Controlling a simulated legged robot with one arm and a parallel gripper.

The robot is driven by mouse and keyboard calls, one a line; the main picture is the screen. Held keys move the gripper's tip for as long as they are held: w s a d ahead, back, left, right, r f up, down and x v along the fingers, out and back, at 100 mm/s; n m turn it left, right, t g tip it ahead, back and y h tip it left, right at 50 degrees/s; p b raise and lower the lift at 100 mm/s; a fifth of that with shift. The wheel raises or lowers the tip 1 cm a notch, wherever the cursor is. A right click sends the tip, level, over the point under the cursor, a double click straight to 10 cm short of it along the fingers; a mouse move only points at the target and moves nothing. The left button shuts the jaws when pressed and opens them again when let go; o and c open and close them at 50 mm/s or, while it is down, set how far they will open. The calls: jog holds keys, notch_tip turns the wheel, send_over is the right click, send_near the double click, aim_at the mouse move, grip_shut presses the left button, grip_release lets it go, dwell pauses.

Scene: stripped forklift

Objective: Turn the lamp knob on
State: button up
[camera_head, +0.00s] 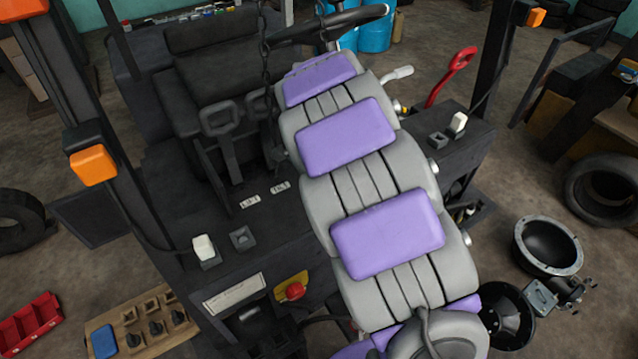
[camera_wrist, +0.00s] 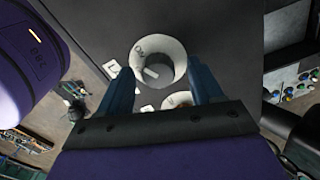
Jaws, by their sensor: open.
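In the wrist view, a round white dial (camera_wrist: 174,50) with dark lettering that looks like "ON" sits on a dark panel. A short pale lever or knob (camera_wrist: 151,73) shows at its lower left, over a grey centre. My gripper (camera_wrist: 161,68) is open, with one blue finger on each side of the dial's lower part. Nothing is visibly clamped; I cannot tell whether either finger touches the dial. A second pale round part (camera_wrist: 178,100) is mostly hidden behind the gripper's palm. In the head view my arm covers the middle, and neither the gripper nor the dial can be made out.
The stripped forklift's dark body (camera_head: 285,235) fills the centre of the head view. A steering wheel (camera_head: 335,22), a red lever (camera_head: 452,78) and a red button (camera_head: 295,291) are close to my arm. A tyre (camera_head: 605,188) and round lamp housing (camera_head: 547,250) stand right.

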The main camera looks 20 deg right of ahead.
notch_tip(320, 180, up, 17)
jog(key=b, duration=0.1)
jog(key=shift+r+b, duration=0.15)
jog(key=shift+b, duration=0.25)
dwell(0.5)
jog(key=s+f+n+g+b, duration=0.1)
jog(key=s+f+n+b, duration=1.6)
jog(key=s+f, duration=1.3)
jog(key=s+b, duration=0.2)
jog(key=s, duration=0.2)
jog(key=shift+s+f+n+g, duration=0.15)
jog(key=shift+f+n+g, duration=0.15)
jog(key=shift+f+g, duration=0.1)
